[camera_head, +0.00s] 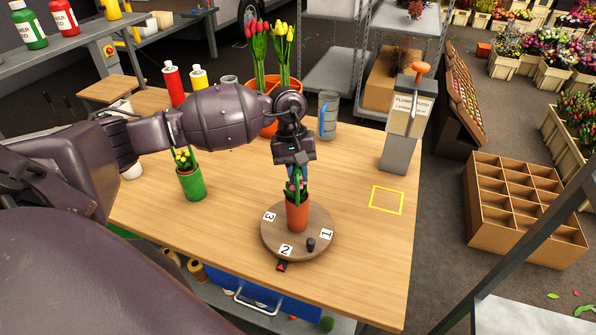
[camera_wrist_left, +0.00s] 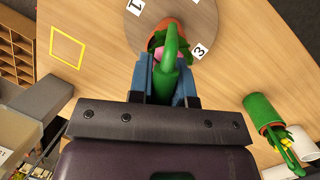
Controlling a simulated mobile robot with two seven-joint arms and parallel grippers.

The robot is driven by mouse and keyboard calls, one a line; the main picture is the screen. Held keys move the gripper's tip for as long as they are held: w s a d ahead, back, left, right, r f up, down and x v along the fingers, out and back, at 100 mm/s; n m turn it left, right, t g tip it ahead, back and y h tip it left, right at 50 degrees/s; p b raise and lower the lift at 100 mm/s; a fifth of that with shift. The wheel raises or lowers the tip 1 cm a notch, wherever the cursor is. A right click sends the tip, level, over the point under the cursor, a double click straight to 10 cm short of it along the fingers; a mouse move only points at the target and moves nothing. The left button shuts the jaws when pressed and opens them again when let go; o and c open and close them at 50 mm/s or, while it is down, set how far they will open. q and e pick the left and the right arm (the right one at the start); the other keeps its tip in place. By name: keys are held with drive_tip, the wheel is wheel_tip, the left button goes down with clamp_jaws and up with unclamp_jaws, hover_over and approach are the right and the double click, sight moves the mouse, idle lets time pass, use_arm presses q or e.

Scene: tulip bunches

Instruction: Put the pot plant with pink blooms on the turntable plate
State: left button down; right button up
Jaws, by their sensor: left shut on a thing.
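The pot plant with pink blooms (camera_head: 297,213) has a terracotta pot and green leaves. It is upright over the middle of the round brown turntable plate (camera_head: 320,220), which bears labels 1, 2 and 3 and a small dark knob. I cannot tell whether the pot's base touches the plate. My left gripper (camera_head: 296,175) points down from above and is shut on the plant's green stem. In the left wrist view the blue fingers (camera_wrist_left: 168,82) close around the stem, with the orange pot (camera_wrist_left: 180,28) beyond and the turntable plate (camera_wrist_left: 207,14) behind it. My right gripper is not in view.
A green pot with yellow blooms (camera_head: 191,183) stands left on the wooden table (camera_head: 235,222). Red and yellow tulips in an orange pot (camera_head: 262,120), a glass jar (camera_head: 328,115) and a grey dispenser (camera_head: 400,150) stand behind. A yellow square outline (camera_head: 386,200) on the right is empty.

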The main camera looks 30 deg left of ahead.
use_arm(q)
drive_tip(key=shift+f, duration=0.2)
drive_tip(key=c, duration=1.1)
unclamp_jaws()
drive_tip(key=shift+o, duration=0.2)
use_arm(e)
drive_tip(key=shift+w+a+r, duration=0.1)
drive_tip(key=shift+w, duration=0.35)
use_arm(q)
drive_tip(key=shift+r, duration=0.1)
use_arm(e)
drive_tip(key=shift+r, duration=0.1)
use_arm(q)
drive_tip(key=shift+r, duration=0.15)
drive_tip(key=b+v, duration=0.2)
drive_tip(key=v, duration=1)
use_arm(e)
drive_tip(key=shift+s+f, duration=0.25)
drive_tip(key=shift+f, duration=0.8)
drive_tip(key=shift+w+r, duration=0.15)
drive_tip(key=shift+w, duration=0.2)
